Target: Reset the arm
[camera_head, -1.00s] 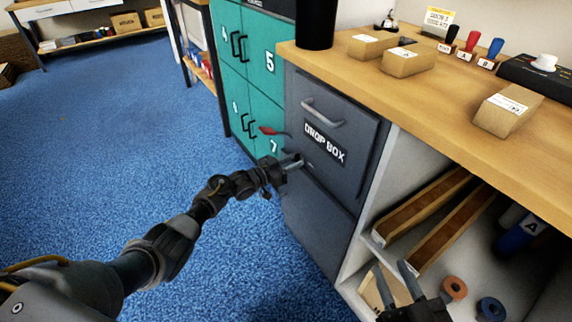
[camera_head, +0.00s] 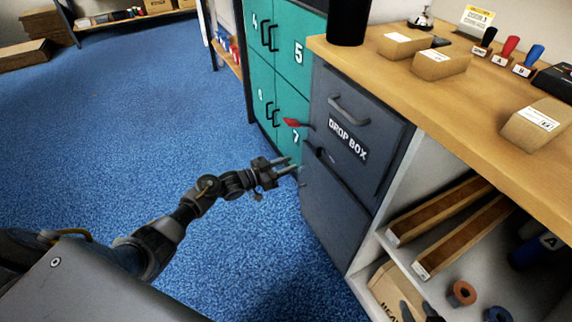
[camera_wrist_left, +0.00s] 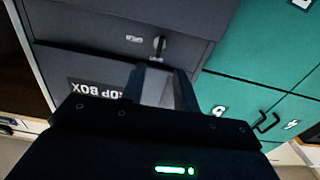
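My left gripper (camera_head: 293,165) is in front of the grey drop box cabinet (camera_head: 335,215), left of its lock (camera_head: 320,153). Its two fingers are apart with nothing between them. In the left wrist view the fingers (camera_wrist_left: 160,85) also show a gap, pointing at the cabinet front, with the dark lock piece (camera_wrist_left: 159,45) beyond them. My right gripper (camera_head: 418,309) is at the bottom edge, partly cut off, with its fingertips apart in front of the lower shelf. The drop box drawer with its handle (camera_head: 348,110) is closed.
Teal lockers (camera_head: 280,85) stand left of the cabinet, with a red piece (camera_head: 293,123) near it. The wooden counter (camera_head: 490,105) holds cartons, stamps and a black cup (camera_head: 348,22). Open shelving is at right. Blue floor (camera_head: 130,130) is clear at left.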

